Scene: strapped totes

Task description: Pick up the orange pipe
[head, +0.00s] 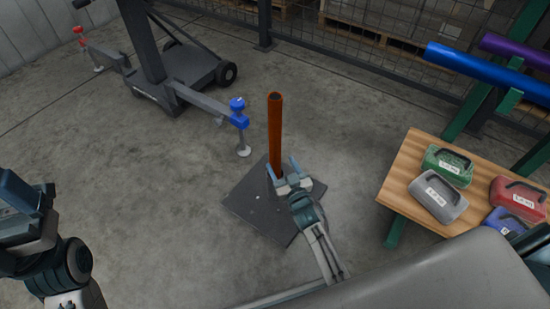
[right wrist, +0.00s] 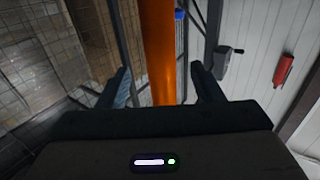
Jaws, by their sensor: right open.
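The orange pipe (head: 275,130) stands upright on a dark square plate (head: 258,215) on the floor in the head view. My right gripper (head: 282,168) is at the lower part of the pipe, its two fingers spread with the pipe between or just beyond them. In the right wrist view the pipe (right wrist: 159,50) rises between the open fingers of my right gripper (right wrist: 163,88); whether they touch it I cannot tell. The pipe's foot is hidden behind the gripper. My left arm shows at the left edge of the head view, and its fingertips are unclear.
A wheeled stand (head: 180,78) with a blue-knobbed outrigger (head: 238,110) is behind and left of the pipe. A wooden bench (head: 405,180) at right holds several labelled totes. Blue (head: 480,70) and purple (head: 515,48) pipes lie on a green rack. Floor left of the plate is clear.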

